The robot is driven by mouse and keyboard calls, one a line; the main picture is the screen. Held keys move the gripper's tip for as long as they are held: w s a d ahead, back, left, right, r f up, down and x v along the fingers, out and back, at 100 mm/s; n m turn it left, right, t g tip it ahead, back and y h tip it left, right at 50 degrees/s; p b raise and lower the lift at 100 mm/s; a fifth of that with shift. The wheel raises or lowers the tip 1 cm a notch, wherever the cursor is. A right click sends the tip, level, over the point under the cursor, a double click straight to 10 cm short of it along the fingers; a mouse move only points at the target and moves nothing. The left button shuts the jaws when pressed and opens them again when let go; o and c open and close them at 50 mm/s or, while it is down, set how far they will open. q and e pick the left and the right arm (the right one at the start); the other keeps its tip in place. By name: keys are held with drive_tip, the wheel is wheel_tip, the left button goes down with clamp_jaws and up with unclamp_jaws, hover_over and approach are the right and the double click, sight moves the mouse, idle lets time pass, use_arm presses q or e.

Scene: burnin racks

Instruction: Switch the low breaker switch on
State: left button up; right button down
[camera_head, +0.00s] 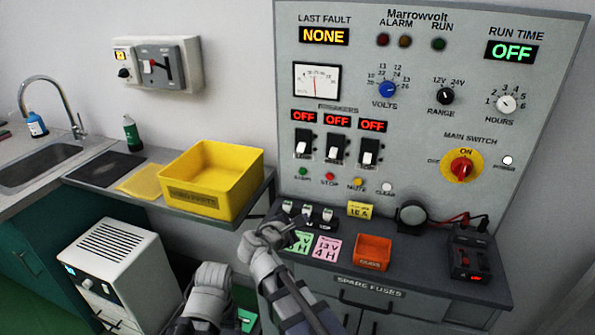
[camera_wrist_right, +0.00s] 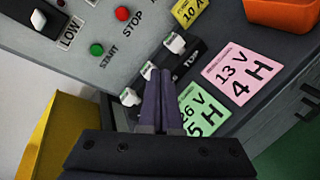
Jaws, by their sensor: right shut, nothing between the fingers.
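The low breaker switch (camera_head: 303,145) is the leftmost of three black rockers with white toggles on the grey panel. Its toggle sits at the lower end, and the red display above it (camera_head: 303,116) reads OFF. In the right wrist view, the switch (camera_wrist_right: 38,20) is at the upper left beside its LOW label, partly cut off. My right gripper (camera_head: 270,232) is shut and empty, below the switch and apart from it. Its closed fingers (camera_wrist_right: 160,80) show in front of the fuse holders. My left gripper (camera_head: 210,280) is low in the head view; its fingers are not clear.
The fuse holders (camera_head: 308,213), pink card (camera_head: 326,249) and orange bin (camera_head: 373,252) are on the bench below the panel. The yellow bin (camera_head: 212,180) stands to the left. The start button (camera_wrist_right: 97,50) lies between the low switch and the fuse holders.

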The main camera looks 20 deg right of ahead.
sight(303, 159)
use_arm(q)
wheel_tip(303, 159, down, 5)
drive_tip(key=b, duration=0.4)
drive_tip(key=shift+f, duration=0.2)
use_arm(e)
drive_tip(key=w+a+r+n+t+h, duration=0.1)
drive_tip(key=w+r+n+t, duration=0.4)
drive_tip(key=n, duration=0.7)
drive_tip(key=w+t, duration=0.2)
drive_tip(key=shift+w+a+r, duration=0.3)
drive_tip(key=shift+r, duration=0.1)
drive_tip(key=p+x, duration=0.1)
drive_tip(key=x, duration=0.9)
drive_tip(key=shift+w+d+r+p, duration=0.2)
drive_tip(key=shift+w+p, duration=0.05)
drive_tip(key=shift+p, duration=0.15)
drive_tip(key=shift+s+a+r+p, duration=0.25)
drive_tip(key=shift+s+r+p, duration=0.15)
drive_tip(key=shift+r+p, duration=0.15)
drive_tip(key=shift+s+a+r+p, duration=0.25)
drive_tip(key=shift+s+r+p, duration=0.15)
drive_tip(key=shift+r+p, duration=0.15)
use_arm(q)
drive_tip(key=shift+r+p, duration=0.5)
drive_tip(key=shift+r, duration=2.05)
use_arm(e)
drive_tip(key=shift+s+a+r, duration=0.2)
drive_tip(key=shift+s+r, duration=0.1)
drive_tip(key=shift+r, duration=0.15)
